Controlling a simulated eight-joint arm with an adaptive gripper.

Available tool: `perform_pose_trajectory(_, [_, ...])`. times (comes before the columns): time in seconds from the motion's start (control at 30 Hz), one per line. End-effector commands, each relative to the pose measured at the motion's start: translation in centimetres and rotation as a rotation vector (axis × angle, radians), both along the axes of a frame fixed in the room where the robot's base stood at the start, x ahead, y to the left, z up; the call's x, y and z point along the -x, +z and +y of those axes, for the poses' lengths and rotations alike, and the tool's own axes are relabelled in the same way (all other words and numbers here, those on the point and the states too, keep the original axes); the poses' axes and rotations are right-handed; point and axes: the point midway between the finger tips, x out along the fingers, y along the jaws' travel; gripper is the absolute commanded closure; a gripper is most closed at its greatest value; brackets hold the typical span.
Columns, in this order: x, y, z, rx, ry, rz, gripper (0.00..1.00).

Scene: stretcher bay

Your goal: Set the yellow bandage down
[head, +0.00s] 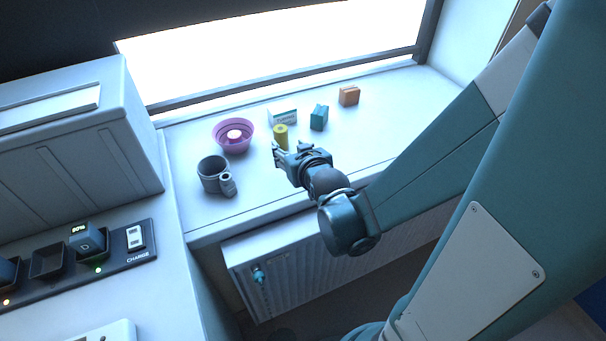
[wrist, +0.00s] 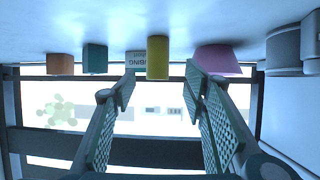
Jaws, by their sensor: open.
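The yellow bandage (head: 281,134) is a small upright roll standing on the white windowsill (head: 370,135). My gripper (head: 284,148) is open just in front of it, on the near side, in the head view. In the wrist view, which is upside down, the bandage (wrist: 158,58) appears beyond and between the two spread fingertips of my gripper (wrist: 160,82). No finger visibly closes on it. Its base meets the sill surface.
A pink bowl (head: 218,131) with a pale item inside stands left of the bandage. A grey cup-like object (head: 208,172) is nearer left. A white-and-teal box (head: 283,115), a teal box (head: 319,118) and an orange box (head: 349,96) stand behind and right. The right sill is clear.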

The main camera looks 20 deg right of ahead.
Motion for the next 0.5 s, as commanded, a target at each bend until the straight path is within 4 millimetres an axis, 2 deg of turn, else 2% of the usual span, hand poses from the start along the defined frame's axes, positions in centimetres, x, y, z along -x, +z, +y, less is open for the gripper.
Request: perform_pose_trajectory(0.5, [2.9, 2.5, 1.6, -0.009, 0.023, 0.142, 0.56])
